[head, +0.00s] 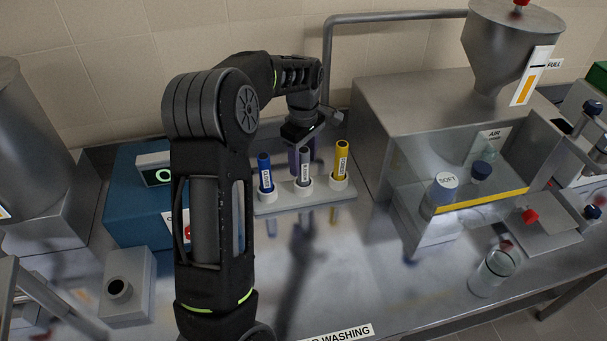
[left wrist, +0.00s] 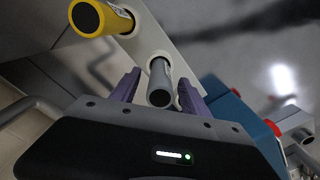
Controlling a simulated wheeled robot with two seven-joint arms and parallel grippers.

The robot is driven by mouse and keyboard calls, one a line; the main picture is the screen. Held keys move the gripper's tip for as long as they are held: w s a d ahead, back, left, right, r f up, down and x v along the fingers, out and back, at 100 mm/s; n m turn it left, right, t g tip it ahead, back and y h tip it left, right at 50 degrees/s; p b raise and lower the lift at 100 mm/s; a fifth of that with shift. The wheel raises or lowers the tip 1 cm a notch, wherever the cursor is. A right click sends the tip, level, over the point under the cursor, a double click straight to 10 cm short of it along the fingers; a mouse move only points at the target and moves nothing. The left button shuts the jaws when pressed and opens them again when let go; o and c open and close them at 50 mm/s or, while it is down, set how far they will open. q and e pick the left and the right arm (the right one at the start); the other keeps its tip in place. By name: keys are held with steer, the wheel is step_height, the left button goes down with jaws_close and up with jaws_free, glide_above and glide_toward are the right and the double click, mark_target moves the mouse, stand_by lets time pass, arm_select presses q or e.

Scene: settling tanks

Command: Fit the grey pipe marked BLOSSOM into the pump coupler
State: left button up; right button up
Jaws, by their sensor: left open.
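The grey pipe (head: 305,163) stands upright in the middle holder of a pale rack (head: 266,207), between a blue pipe (head: 265,174) and a yellow pipe (head: 341,161). Its white label is too small to read. My left gripper (head: 301,157) is over the grey pipe with its purple fingers open. In the left wrist view the grey pipe (left wrist: 159,84) shows between the two fingers (left wrist: 160,80), with gaps on both sides. A grey block with a dark round socket (head: 119,289), which looks like the pump coupler, stands at the lower left. My right gripper is not in view.
A blue box (head: 130,205) with a small display stands left of the rack. A large metal machine with a hopper (head: 510,45) stands to the right. A glass beaker (head: 493,270) stands near the front right. The bench (head: 350,265) before the rack is clear.

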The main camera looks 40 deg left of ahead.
arm_select(q)
steer(key=shift+c, duration=0.3)
stand_by(0.4)
steer(key=shift+f, duration=0.1)
jaws_close()
stand_by(0.3)
